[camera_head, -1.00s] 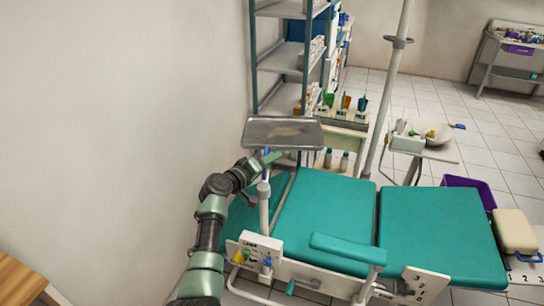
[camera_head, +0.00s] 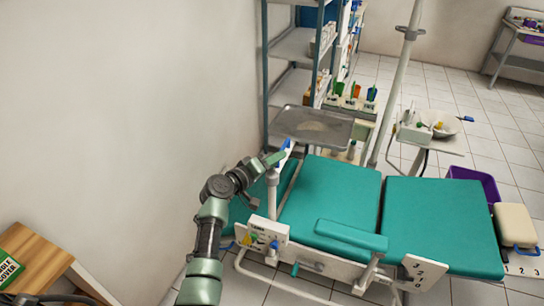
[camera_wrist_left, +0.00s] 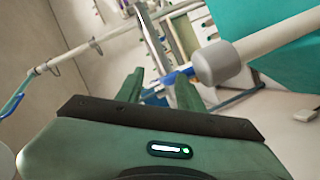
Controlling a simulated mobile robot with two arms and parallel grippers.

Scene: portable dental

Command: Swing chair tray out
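The chair tray (camera_head: 305,134) is a flat grey metal tray. It sits on an arm from a white post (camera_head: 272,195) beside the teal dental chair (camera_head: 335,195), near the chair's head end. A blue handle (camera_head: 285,147) is at the tray's near left side. My left gripper (camera_head: 279,155) is right at this handle. In the left wrist view, the fingers (camera_wrist_left: 160,90) stand apart and the blue handle (camera_wrist_left: 182,75) shows between and beyond them, beside a grey-white round joint (camera_wrist_left: 217,63). Whether the fingers touch it is unclear. My right gripper is not seen.
A shelf rack (camera_head: 295,45) stands behind the tray by the wall. A white pole (camera_head: 400,80) and a basin (camera_head: 440,122) are on the far side of the chair. A wooden table (camera_head: 35,265) is at the lower left.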

